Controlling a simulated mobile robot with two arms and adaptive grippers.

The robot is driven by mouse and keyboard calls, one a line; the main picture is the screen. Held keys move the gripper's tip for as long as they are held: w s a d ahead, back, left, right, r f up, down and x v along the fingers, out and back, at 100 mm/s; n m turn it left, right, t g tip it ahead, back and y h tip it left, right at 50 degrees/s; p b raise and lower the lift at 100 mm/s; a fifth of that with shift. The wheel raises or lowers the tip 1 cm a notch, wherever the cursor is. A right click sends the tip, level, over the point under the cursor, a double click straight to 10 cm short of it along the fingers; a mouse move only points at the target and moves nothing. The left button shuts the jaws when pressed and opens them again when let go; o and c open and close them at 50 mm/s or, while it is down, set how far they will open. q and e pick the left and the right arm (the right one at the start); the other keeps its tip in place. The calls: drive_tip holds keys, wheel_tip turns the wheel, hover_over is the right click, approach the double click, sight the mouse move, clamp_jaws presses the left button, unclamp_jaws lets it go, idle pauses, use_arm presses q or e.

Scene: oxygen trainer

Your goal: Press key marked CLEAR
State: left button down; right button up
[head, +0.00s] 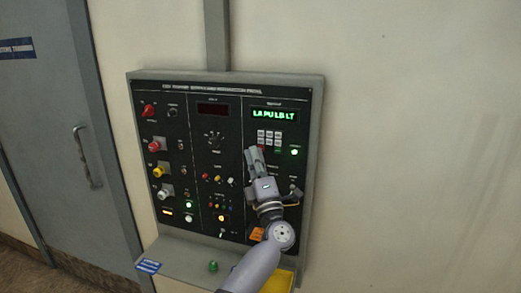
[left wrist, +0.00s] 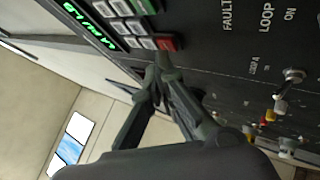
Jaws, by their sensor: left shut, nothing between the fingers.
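The keypad (head: 270,136) sits under a green lit display (head: 274,115) on the dark wall panel. It has several pale grey keys, a red key (left wrist: 167,42) and a green key (left wrist: 143,6). I cannot read the key markings, so I cannot tell which is CLEAR. My left gripper (head: 252,152) is shut and empty, just below the keypad's lower left corner. In the left wrist view its fingertips (left wrist: 164,62) are together right beside the red key. I cannot tell whether they touch it or the panel. My right gripper is not in view.
A toggle switch (left wrist: 293,75) and coloured knobs stick out of the panel near my gripper. A rotary knob (head: 214,138) and a red knob (head: 149,110) are further left. A shelf (head: 190,256) juts out below. A grey door (head: 50,120) stands at the left.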

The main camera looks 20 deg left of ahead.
use_arm(q)
drive_tip(key=shift+w, duration=0.3)
idle(0.5)
drive_tip(key=shift+s+p, duration=0.3)
drive_tip(key=shift+s, duration=0.45)
drive_tip(key=s+p, duration=0.3)
drive_tip(key=s, duration=0.2)
drive_tip(key=shift+a, duration=0.1)
idle(0.5)
